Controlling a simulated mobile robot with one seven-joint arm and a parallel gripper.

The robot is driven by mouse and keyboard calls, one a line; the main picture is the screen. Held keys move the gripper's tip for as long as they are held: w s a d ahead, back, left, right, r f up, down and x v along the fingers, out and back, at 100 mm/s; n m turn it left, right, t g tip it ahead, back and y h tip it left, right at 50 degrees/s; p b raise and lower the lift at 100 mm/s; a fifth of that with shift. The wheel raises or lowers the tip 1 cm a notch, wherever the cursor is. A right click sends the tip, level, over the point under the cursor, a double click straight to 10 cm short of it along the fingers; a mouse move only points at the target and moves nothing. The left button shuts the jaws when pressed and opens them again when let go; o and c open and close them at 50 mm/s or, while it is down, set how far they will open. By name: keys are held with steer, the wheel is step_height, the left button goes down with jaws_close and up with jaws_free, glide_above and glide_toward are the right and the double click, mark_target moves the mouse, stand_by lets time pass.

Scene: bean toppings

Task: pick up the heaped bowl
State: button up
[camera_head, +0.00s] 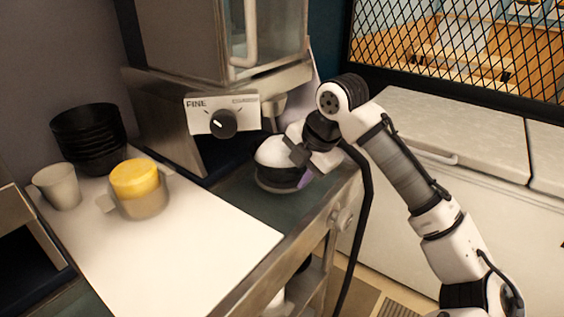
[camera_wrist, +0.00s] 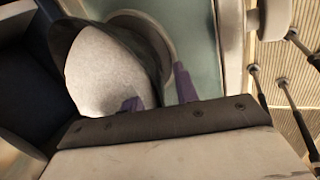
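The heaped bowl (camera_head: 279,179) is a dark bowl with a rounded white heap (camera_head: 275,152) on top. It stands on the green-grey counter under the grinder-like machine, with a pale round rim at its base. My gripper (camera_head: 304,176) is at its right side. In the wrist view the bowl (camera_wrist: 146,52) and its white heap (camera_wrist: 105,75) lie just ahead. My gripper's two purple fingertips (camera_wrist: 158,93) are apart, one over the heap side and one outside the bowl, with the bowl's near wall between them. Contact with the wall cannot be made out.
The machine (camera_head: 222,115) with a dial stands close behind the bowl. A white board (camera_head: 190,245) lies to the left, with stacked black bowls (camera_head: 88,135), a white cup (camera_head: 57,187) and a container with yellow contents (camera_head: 138,195). A white chest (camera_head: 450,150) stands right.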

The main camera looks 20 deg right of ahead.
jaws_close()
steer(key=shift+s+r, duration=0.1)
stand_by(0.4)
